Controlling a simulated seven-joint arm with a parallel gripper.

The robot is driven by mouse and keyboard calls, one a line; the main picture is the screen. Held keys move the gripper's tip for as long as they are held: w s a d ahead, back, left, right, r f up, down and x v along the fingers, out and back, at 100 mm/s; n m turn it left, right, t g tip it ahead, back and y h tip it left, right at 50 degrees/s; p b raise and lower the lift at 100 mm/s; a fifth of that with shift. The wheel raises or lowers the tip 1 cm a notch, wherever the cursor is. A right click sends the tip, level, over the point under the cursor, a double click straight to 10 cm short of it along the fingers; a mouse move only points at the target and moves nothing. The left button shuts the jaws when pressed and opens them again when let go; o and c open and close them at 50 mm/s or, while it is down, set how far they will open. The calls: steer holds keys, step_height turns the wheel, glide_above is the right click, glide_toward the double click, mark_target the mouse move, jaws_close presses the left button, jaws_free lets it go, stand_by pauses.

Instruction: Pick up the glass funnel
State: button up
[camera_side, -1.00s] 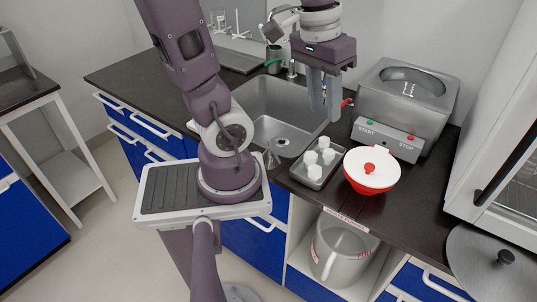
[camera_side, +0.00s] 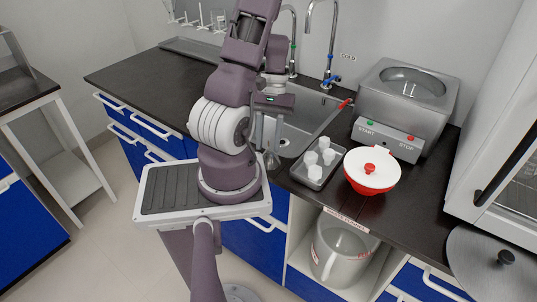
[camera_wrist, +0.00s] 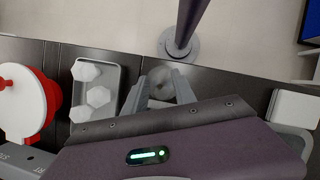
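The glass funnel (camera_side: 272,160) is clear and hard to make out. It stands near the counter's front edge, between the sink and my arm. In the wrist view a round, see-through shape that looks like the funnel (camera_wrist: 160,76) lies just beyond and between my fingertips. My gripper (camera_side: 268,146) points down above it, partly hidden behind my arm in the side view. In the wrist view the two fingers of my gripper (camera_wrist: 160,88) are apart, with nothing clearly held between them. I cannot tell whether they touch the funnel.
Right of the funnel is a grey tray (camera_side: 330,181) with several white pieces (camera_side: 324,143). A red bowl with a white lid (camera_side: 371,166) stands beside it. A steel START/STOP unit (camera_side: 405,100) is behind. The sink (camera_side: 300,130) lies behind my gripper; a grey pot (camera_side: 340,250) is below the counter.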

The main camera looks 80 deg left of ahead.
jaws_close()
stand_by(1.4)
